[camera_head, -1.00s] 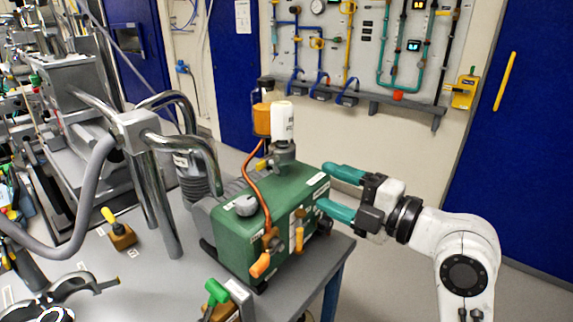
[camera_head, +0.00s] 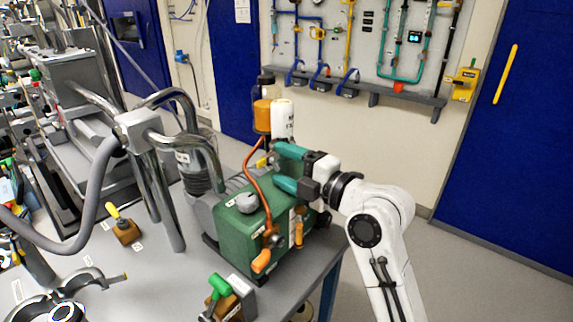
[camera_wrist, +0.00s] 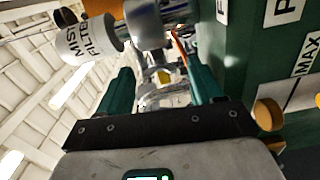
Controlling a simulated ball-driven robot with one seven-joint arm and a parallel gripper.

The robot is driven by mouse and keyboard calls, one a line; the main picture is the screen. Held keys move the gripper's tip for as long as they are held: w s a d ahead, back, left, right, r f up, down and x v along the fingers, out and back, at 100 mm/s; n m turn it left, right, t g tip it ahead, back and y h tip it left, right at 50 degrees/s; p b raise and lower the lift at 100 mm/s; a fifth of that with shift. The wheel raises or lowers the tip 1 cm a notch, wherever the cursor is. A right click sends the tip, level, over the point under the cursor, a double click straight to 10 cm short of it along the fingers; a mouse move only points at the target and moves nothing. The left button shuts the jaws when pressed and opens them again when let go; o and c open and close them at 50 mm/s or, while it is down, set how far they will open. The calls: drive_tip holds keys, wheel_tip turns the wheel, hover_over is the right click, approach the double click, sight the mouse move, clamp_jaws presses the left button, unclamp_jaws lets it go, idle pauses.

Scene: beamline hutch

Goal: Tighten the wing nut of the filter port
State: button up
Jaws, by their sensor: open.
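The white mist filter (camera_head: 282,120) stands upright on the green pump (camera_head: 245,235); in the wrist view it shows at upper left (camera_wrist: 88,42). At its foot, a small yellow piece (camera_head: 263,162), which looks like the wing nut, sticks out to the left. In the wrist view a yellow patch (camera_wrist: 165,77) shows between the fingers, beside a metal clamp-like fitting. My gripper (camera_head: 276,168) is open, its two teal fingers pointing left above the pump top, close to the filter's foot. The fingers hide part of the port. I cannot tell whether they touch the yellow piece.
An orange-filled bottle (camera_head: 262,117) stands behind the filter. Bent metal pipes (camera_head: 190,110) rise at left. A green-handled valve (camera_head: 220,285) stands at the grey table's front.

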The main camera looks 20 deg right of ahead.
drive_tip(key=shift+c, duration=0.3)
drive_tip(key=c, duration=1)
drive_tip(key=shift+f+m+b, duration=0.1)
drive_tip(key=shift+m+b, duration=0.4)
drive_tip(key=shift+m, duration=1.1)
drive_tip(key=o, duration=1.1)
drive_tip(key=shift+c, duration=0.2)
drive_tip(key=b+v, duration=0.2)
drive_tip(key=v, duration=0.9)
